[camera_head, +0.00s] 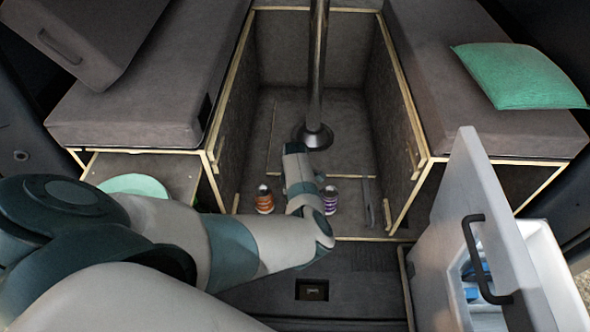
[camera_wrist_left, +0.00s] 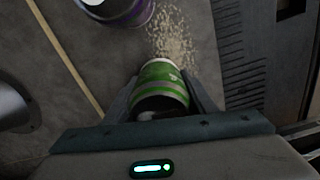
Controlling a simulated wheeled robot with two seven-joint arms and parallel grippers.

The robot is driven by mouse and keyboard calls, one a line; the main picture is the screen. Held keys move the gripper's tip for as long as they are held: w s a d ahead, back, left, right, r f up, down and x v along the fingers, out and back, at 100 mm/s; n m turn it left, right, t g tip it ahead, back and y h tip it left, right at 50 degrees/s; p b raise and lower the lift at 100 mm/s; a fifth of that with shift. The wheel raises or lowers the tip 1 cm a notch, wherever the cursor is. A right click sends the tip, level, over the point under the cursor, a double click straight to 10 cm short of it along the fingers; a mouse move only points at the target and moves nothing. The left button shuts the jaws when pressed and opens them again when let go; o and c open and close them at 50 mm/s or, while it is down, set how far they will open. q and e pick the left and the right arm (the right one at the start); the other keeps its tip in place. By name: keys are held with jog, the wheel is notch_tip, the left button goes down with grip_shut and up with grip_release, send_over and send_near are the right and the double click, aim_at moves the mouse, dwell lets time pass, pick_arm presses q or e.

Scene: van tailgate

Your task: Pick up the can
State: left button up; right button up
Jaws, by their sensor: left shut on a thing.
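A green can (camera_wrist_left: 160,88) sits between the two fingers of my left gripper (camera_wrist_left: 160,80) in the left wrist view. The fingers are shut on its sides. In the head view my left gripper (camera_head: 303,188) is low over the floor between the benches, and the hand hides the green can. An orange-brown can (camera_head: 264,200) stands to the left of the hand. A purple can (camera_head: 330,200) stands just to its right; it also shows in part in the left wrist view (camera_wrist_left: 125,12). My right gripper is not in view.
A metal post on a round base (camera_head: 313,135) stands behind the hand. Wood-edged benches flank the floor well, with a green pillow (camera_head: 520,75) on the right one. A white fridge box (camera_head: 535,262) with its lid (camera_head: 460,235) raised is at right. Crumbs (camera_wrist_left: 172,38) lie near the can.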

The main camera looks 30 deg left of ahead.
pick_arm(q)
jog(key=shift+r+p, duration=3.35)
jog(key=shift+r, duration=0.65)
